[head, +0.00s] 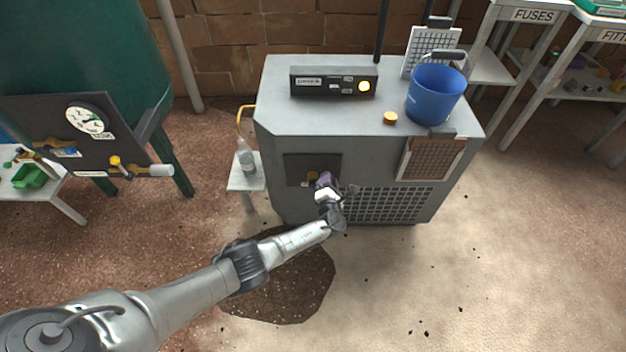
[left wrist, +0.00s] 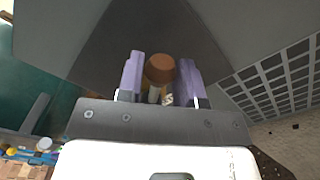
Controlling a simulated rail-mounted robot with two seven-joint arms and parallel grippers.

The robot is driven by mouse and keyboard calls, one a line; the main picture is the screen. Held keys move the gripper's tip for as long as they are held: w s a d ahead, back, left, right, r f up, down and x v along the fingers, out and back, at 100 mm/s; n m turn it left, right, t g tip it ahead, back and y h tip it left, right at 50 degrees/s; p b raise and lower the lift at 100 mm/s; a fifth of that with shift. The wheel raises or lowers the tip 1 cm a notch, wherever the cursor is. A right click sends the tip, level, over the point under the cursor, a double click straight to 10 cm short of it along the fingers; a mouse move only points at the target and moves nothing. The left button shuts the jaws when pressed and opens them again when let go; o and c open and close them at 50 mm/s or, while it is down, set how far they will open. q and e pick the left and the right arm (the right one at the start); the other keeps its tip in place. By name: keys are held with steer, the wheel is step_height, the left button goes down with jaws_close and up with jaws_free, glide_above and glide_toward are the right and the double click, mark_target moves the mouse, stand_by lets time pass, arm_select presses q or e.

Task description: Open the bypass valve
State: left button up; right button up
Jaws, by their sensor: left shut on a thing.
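My left gripper (head: 325,182) is at the dark panel (head: 298,160) low on the front of the grey cabinet. In the left wrist view its purple fingers (left wrist: 160,76) are shut on a brown-orange round knob (left wrist: 159,67) with a pale stem below it. In the head view a small part of the brown-yellow fitting (head: 312,176) shows beside the fingers. Whether this fitting is the bypass valve cannot be read. Yellow-handled valves (head: 117,163) sit on another dark board (head: 60,125) at the left, under a gauge (head: 88,121). My right gripper is out of view.
The grey cabinet (head: 285,78) carries a black box with a lit lamp (head: 363,87), a yellow cap (head: 390,118) and a blue bucket (head: 436,95). A grille (head: 385,204) lies right of my gripper. A small stand (head: 245,181) with a bottle (head: 246,158) is at its left.

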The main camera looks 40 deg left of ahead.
arm_select(q)
steer(key=shift+w+d+f+m, duration=0.15)
steer(key=shift+f+m, duration=0.15)
steer(key=shift+m, duration=0.3)
steer(key=f+m, duration=0.1)
steer(key=m+b, duration=0.1)
steer(key=m, duration=0.1)
steer(key=shift+w+d+f, duration=0.1)
steer(key=shift+d+f, duration=0.15)
steer(key=shift+f, duration=0.1)
